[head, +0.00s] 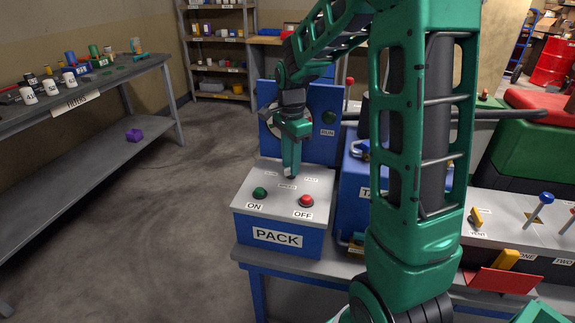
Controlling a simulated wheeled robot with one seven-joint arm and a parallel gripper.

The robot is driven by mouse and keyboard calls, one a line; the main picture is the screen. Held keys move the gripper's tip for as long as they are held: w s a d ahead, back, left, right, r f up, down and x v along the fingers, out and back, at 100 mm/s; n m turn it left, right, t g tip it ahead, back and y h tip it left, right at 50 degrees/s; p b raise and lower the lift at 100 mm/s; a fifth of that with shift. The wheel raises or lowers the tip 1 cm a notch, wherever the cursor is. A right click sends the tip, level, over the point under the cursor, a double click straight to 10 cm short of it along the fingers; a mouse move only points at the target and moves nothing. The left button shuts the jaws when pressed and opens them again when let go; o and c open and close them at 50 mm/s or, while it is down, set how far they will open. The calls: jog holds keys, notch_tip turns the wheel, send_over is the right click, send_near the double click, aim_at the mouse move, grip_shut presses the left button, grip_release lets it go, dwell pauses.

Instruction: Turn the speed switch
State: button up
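The PACK box (277,240) is blue with a pale sloped top and stands at the front left of the blue bench. A green ON button (260,193) and a red OFF button (306,201) sit on its top. Small labels, one reading FAST, lie behind them. My gripper (290,174) points down over the rear middle of the top, by these labels. The speed switch is hidden or too small to make out there. My fingers look close together from this side, but whether they are shut or touching anything cannot be told.
A blue panel marked RUN (327,132) stands behind the box. A blue box (355,185) is close on its right, partly behind my arm. Further right is a panel with levers (540,212). A grey table (90,88) with cups stands left, with open floor between.

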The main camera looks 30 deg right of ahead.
notch_tip(320, 180, up, 10)
dwell(0.4)
dwell(0.4)
jog(key=s+f+n, duration=0.2)
jog(key=s+n, duration=0.2)
jog(key=s, duration=0.6)
jog(key=s+d+f+n, duration=0.1)
jog(key=s+n, duration=0.3)
jog(key=s, duration=0.6)
jog(key=s+d+f+n, duration=0.1)
jog(key=s+f+n, duration=0.2)
jog(key=s, duration=0.7)
jog(key=shift+n, duration=0.4)
jog(key=shift+w+f, duration=0.15)
jog(key=shift+w, duration=0.05)
jog(key=shift+w+f, duration=0.2)
jog(key=shift+w, duration=0.3)
